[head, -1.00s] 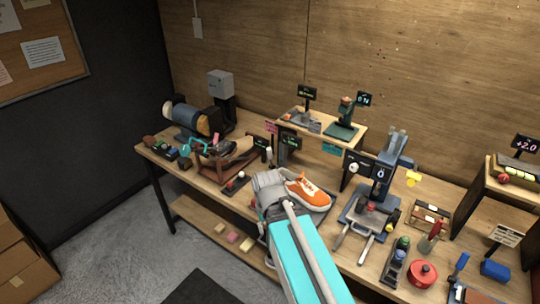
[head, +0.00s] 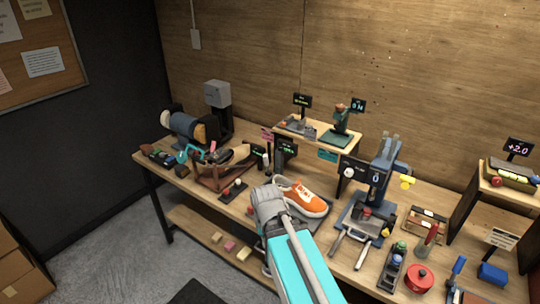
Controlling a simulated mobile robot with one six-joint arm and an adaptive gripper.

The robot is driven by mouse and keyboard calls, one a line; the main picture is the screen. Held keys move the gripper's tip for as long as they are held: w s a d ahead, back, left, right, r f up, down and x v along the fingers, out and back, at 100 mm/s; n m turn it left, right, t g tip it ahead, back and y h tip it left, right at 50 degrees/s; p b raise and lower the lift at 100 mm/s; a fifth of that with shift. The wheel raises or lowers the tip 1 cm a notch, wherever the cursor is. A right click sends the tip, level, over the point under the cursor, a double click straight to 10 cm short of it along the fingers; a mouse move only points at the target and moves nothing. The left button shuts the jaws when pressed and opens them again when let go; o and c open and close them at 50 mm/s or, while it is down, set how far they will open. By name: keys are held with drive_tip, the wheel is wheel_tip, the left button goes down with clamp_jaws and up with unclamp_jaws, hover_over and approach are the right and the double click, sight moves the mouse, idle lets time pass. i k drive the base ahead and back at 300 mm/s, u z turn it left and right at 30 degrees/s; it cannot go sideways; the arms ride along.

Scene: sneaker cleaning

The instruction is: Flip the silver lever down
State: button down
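A blue-grey press-like machine (head: 380,172) stands right of centre on the bench, with a small screen reading 0. Two silver bars reach out from its base toward the front. The left silver bar (head: 338,243) slants and has a pale grip; the right silver bar (head: 362,255) ends lower. I cannot tell for sure which one is the silver lever. My arm, teal and grey, rises from the bottom edge and ends left of the machine, in front of the orange sneaker (head: 302,195). My gripper's fingers are hidden behind the arm's grey end.
The wooden bench is crowded. A small raised shelf (head: 345,142) stands behind. A cylindrical drum machine (head: 190,126) is at the left.

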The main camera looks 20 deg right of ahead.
sight(268, 174)
drive_tip(key=k, duration=1.25)
drive_tip(key=u, duration=0.3)
drive_tip(key=i, duration=2)
drive_tip(key=z, duration=0.85)
